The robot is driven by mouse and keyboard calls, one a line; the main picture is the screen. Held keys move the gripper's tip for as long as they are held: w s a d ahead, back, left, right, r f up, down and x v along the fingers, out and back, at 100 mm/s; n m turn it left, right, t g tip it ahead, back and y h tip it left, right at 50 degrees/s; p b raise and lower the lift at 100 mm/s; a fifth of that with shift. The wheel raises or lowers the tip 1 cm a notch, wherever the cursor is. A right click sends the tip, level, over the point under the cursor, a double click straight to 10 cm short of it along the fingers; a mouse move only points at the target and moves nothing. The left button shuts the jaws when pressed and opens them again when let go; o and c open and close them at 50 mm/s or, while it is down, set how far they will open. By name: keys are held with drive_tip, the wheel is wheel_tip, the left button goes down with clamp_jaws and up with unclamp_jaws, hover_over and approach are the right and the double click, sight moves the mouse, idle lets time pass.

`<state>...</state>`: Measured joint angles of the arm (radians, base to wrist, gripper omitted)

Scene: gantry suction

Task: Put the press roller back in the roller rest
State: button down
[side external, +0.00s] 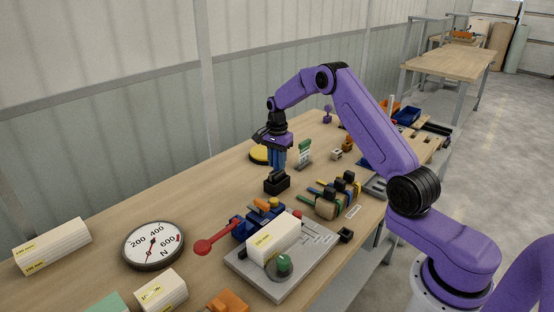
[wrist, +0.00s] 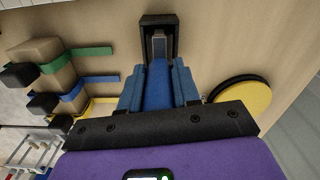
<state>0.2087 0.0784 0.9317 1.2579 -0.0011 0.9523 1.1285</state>
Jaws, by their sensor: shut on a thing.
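My gripper (side external: 277,163) points straight down over the bench, with its blue fingers just above a small black block, which I take to be the roller rest (side external: 277,184). In the wrist view the fingers are shut on a blue piece, seemingly the press roller's handle (wrist: 158,88). Beyond the handle, a grey part shows inside the black frame of the rest (wrist: 146,21). The roller looks upright and lined up with the rest. I cannot tell whether it is seated, as the fingers hide much of it.
A rack of black-headed tools (side external: 335,197) stands right of the rest. A yellow disc (side external: 259,154) lies behind it. A grey plate (side external: 290,275) with a white block (side external: 274,240), a red-ended lever (side external: 203,247) and a dial gauge (side external: 153,244) are nearer. Bench left of the rest is clear.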

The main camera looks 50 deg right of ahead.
sight(277, 168)
drive_tip(key=shift+f, duration=1.7)
drive_tip(key=c, duration=0.7)
unclamp_jaws()
drive_tip(key=shift+c, duration=0.2)
wheel_tip(277, 168, up, 18)
drive_tip(key=shift+f, duration=0.25)
drive_tip(key=shift+a, duration=0.1)
